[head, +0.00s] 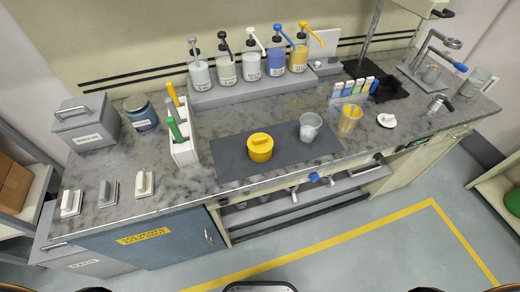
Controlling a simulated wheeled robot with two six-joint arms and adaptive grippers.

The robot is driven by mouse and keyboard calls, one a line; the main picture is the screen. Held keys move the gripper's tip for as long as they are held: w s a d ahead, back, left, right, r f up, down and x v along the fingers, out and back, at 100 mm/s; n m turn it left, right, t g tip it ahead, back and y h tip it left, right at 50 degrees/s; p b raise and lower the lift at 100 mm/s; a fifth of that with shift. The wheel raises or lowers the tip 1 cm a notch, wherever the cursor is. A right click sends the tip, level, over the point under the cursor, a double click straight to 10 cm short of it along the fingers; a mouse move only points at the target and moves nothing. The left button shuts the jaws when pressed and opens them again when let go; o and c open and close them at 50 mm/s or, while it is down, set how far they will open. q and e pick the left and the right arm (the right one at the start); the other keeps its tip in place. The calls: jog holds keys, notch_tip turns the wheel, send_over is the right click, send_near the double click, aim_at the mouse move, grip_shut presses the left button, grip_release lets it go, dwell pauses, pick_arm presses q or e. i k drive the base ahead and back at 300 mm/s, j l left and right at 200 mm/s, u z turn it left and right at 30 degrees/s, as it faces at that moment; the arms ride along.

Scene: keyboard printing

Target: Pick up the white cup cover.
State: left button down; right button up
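A white round cover (387,120) with a raised grip lies on the right part of the grey stone counter, just right of a clear cup with yellow contents (350,117). On the dark mat (230,160) stand a yellow lidded container (260,148) and a clear cup with whitish contents (310,127). Neither of my grippers can be made out. Only small dark and orange parts show at the bottom edge.
Several pump bottles (249,58) stand on a grey riser at the back. A row of small coloured bottles (352,87), a black tray (392,88) and a metal stand (432,60) are behind the cover. A grey box (85,125) is at the left. Bare counter surrounds the cover's front.

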aim_at(385, 119)
jog(key=i+l+u, duration=0.25)
jog(key=l, duration=0.5)
jog(key=l+u, duration=0.2)
jog(key=l, duration=0.55)
jog(key=l+u, duration=0.25)
jog(key=l, duration=0.5)
jog(key=k+l+u, duration=0.2)
jog(key=l, duration=0.55)
jog(key=l+u, duration=0.25)
jog(key=l, duration=0.55)
